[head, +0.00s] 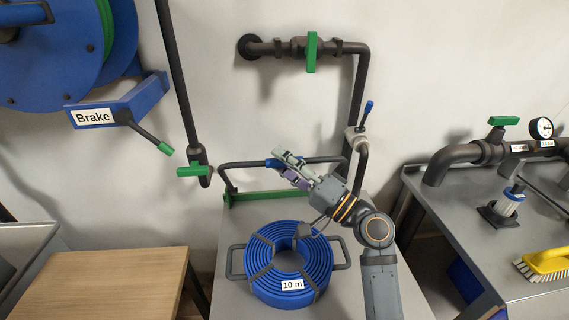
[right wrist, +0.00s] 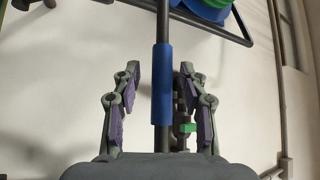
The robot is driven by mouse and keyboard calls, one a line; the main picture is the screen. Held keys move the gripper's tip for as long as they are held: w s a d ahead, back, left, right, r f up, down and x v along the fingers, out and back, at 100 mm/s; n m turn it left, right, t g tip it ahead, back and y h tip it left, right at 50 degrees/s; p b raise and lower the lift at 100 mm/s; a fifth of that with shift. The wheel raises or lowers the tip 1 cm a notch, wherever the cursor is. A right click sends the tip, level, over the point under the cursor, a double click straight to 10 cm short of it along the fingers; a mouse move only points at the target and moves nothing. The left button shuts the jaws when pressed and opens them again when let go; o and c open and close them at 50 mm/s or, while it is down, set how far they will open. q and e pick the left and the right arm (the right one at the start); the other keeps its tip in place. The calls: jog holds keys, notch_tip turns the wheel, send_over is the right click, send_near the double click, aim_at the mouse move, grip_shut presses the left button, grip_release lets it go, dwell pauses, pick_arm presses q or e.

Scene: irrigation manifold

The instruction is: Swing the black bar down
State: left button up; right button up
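The black bar (head: 242,164) is a bent frame standing up from a green strip (head: 265,196) at the back of the grey table. A blue sleeve (right wrist: 162,85) covers the middle of its top rail. My right gripper (head: 279,160) is at this sleeve, hiding part of it in the head view. In the right wrist view the fingers (right wrist: 161,88) are open, one on each side of the sleeve, with gaps visible between them and it. My left gripper is not in view.
A blue hose coil (head: 262,275) marked "10 m" lies on the grey table in front of the bar. A pipe with a green handle (head: 193,171) hangs to the left. A blue-tipped lever (head: 367,112) stands on the pipe at right.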

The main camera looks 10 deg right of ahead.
jog(key=v, duration=0.7)
jog(key=shift+s+d, duration=0.15)
